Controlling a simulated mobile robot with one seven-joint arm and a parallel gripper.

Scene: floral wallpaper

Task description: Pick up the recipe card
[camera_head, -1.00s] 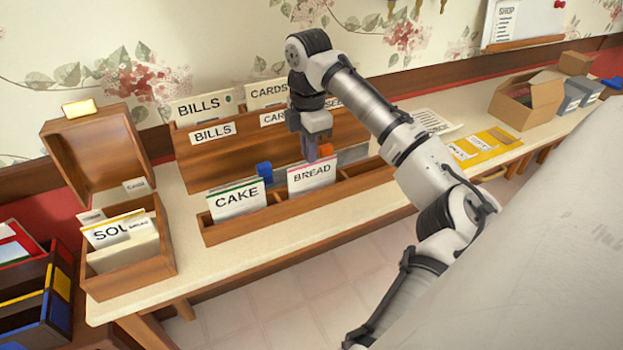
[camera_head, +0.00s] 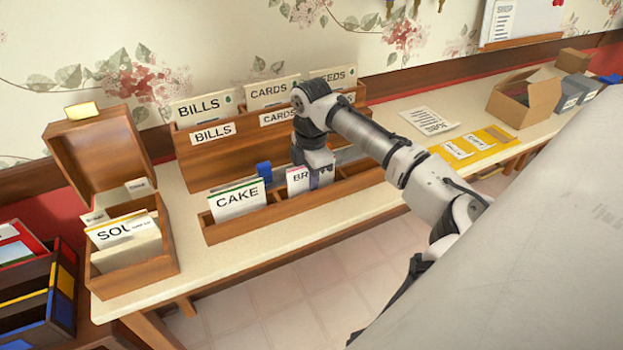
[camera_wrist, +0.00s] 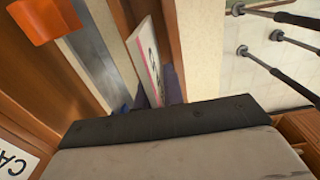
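The white card marked BREAD (camera_head: 297,181), with a pink top edge, stands in the front wooden tray; only "BR" shows, the rest is hidden behind my gripper. My gripper (camera_head: 318,178) points down at this card, its fingertips hidden in the head view. In the wrist view the card (camera_wrist: 150,58) stands edge-on just beyond the gripper body, with a dark bluish piece close beside it. I cannot tell whether the fingers touch the card or are closed on it. A CAKE card (camera_head: 238,200) stands to the left in the same tray (camera_head: 290,212).
A wooden rack (camera_head: 208,150) with BILLS and CARDS labels rises behind. A blue tab (camera_head: 264,171) sticks up near the gripper. An open recipe box (camera_head: 130,275) stands at left; a cardboard box (camera_head: 525,100) stands at right. The tabletop's front strip is clear.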

